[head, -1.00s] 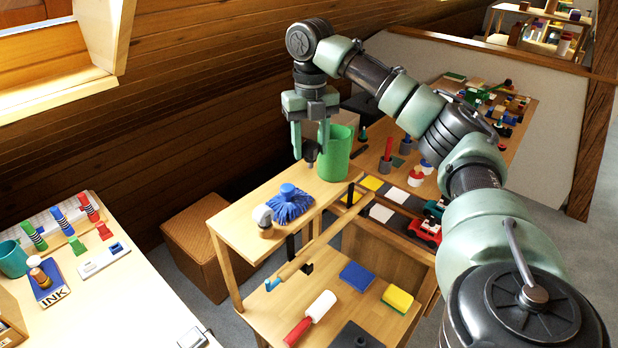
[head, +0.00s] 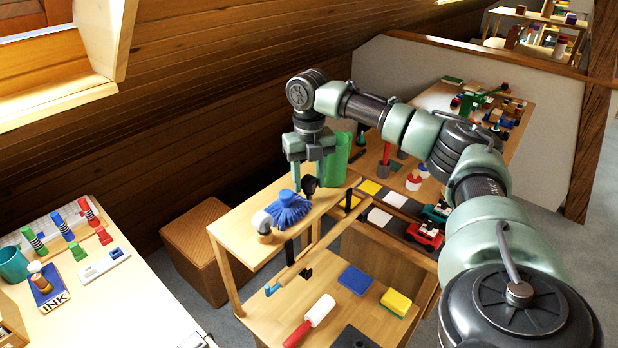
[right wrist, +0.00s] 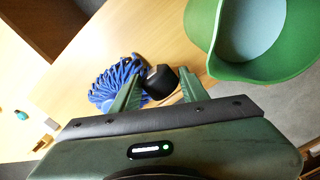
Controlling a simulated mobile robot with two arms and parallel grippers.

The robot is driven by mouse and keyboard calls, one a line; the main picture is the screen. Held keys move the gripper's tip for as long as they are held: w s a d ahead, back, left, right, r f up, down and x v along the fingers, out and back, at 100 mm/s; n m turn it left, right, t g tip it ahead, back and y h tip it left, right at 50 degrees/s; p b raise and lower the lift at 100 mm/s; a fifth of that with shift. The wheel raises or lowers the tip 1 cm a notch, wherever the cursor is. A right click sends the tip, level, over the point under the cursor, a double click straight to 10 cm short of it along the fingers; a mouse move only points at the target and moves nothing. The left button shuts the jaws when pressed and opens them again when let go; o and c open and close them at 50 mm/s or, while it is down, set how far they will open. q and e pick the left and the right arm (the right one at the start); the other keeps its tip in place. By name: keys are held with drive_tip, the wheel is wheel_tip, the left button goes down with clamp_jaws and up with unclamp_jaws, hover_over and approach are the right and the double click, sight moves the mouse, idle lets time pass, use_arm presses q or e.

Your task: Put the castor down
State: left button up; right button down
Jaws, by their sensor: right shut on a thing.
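My right gripper (head: 308,180) is shut on the black castor (head: 310,186), low over the raised wooden shelf (head: 240,218). In the right wrist view the castor (right wrist: 159,82) shows as a dark round piece between the two fingertips. I cannot tell whether it touches the shelf. A blue mop-like bundle (head: 288,208) lies just left of it in the head view. A green cup (head: 337,160) stands right behind the gripper; it also shows in the right wrist view (right wrist: 265,65). My left gripper is not in view.
A grey and wooden knob-like piece (head: 263,222) stands at the shelf's near left. On the lower bench are a blue sponge (head: 356,279), a yellow sponge (head: 396,303) and a red-handled roller (head: 312,317). Bare shelf remains along its left edge.

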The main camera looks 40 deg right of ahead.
sight(308, 176)
drive_tip(key=shift+f, duration=0.1)
drive_tip(key=c, duration=0.7)
unclamp_jaws()
drive_tip(key=shift+c, duration=0.2)
drive_tip(key=shift+r, duration=0.45)
wheel_tip(308, 176, up, 9)
drive_tip(key=shift+f+b, duration=0.1)
drive_tip(key=shift+b, duration=0.75)
drive_tip(key=shift+r+p, duration=0.5)
drive_tip(key=shift+r, duration=0.95)
